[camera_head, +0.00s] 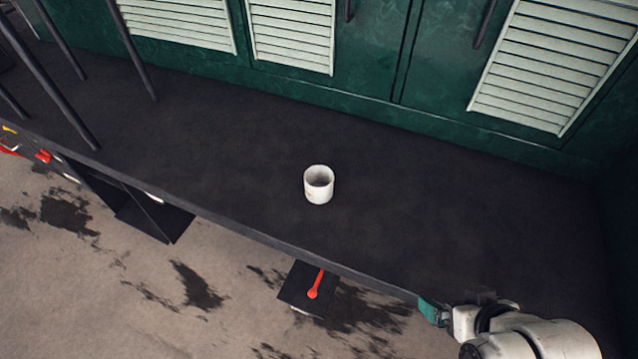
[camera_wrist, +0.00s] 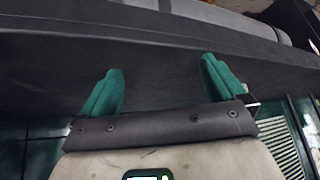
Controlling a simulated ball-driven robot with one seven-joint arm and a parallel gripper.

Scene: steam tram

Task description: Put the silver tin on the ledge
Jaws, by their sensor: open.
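A small whitish, open-topped cylinder (camera_head: 318,188) stands upright on the dark ledge (camera_head: 215,130), near the middle of the head view. It looks more white than silver, so I cannot tell if it is the silver tin. My gripper (camera_head: 433,311) is at the lower right of the head view, by the ledge's front edge and well apart from the cylinder. In the wrist view, my gripper (camera_wrist: 161,66) shows two green fingers spread apart with nothing between them. The dark ledge (camera_wrist: 160,62) is beyond them. The cylinder is not in the wrist view.
Green panels with pale louvred vents (camera_head: 545,65) stand behind the ledge. Dark upright bars (camera_head: 55,80) rise at the left end. A red lever (camera_head: 315,285) and dark boxes (camera_head: 155,215) sit below the front edge, over a stained floor. Most of the ledge is bare.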

